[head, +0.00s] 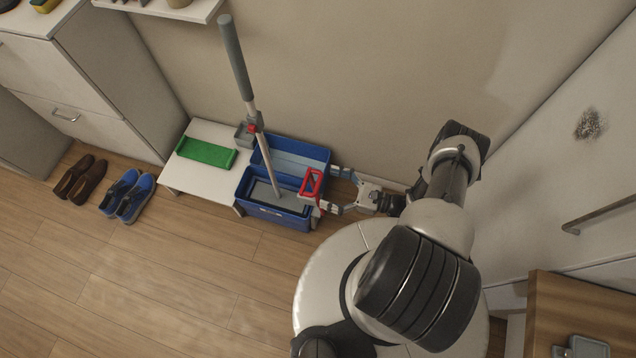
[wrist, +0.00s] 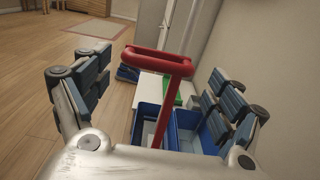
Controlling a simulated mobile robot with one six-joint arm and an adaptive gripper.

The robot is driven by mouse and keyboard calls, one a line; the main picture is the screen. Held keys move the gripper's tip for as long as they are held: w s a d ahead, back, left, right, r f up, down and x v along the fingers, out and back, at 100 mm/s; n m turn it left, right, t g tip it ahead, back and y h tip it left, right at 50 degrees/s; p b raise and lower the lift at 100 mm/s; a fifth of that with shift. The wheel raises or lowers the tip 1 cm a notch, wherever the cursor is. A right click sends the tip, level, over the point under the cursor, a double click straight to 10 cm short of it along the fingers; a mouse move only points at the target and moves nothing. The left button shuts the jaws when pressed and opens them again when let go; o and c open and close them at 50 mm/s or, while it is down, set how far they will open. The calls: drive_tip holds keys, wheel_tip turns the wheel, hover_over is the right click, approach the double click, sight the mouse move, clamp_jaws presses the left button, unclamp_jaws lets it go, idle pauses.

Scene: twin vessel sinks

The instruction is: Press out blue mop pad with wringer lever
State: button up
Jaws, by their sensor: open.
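The red wringer lever (head: 312,184) stands up at the right side of the blue two-part bucket (head: 278,213). In the wrist view the looped red handle of the lever (wrist: 158,60) is between my spread fingers, with space on both sides. My gripper (head: 328,189) is open and empty, pointing left at the lever. A mop (head: 236,58) with a grey pole leans upright, its flat grey head (head: 272,195) low in the front compartment. I cannot make out the blue pad under that head.
A low white bench (head: 192,183) with a green tray-like piece (head: 206,152) stands left of the bucket. Brown shoes (head: 81,179) and blue shoes (head: 127,195) lie on the floor. The wall is close behind the bucket; the floor in front is clear.

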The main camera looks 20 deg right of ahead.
sight(318, 182)
drive_tip(key=shift+x, duration=2.05)
drive_tip(key=c, duration=1.2)
drive_tip(key=shift+w+r, duration=0.1)
drive_tip(key=shift+w, duration=0.05)
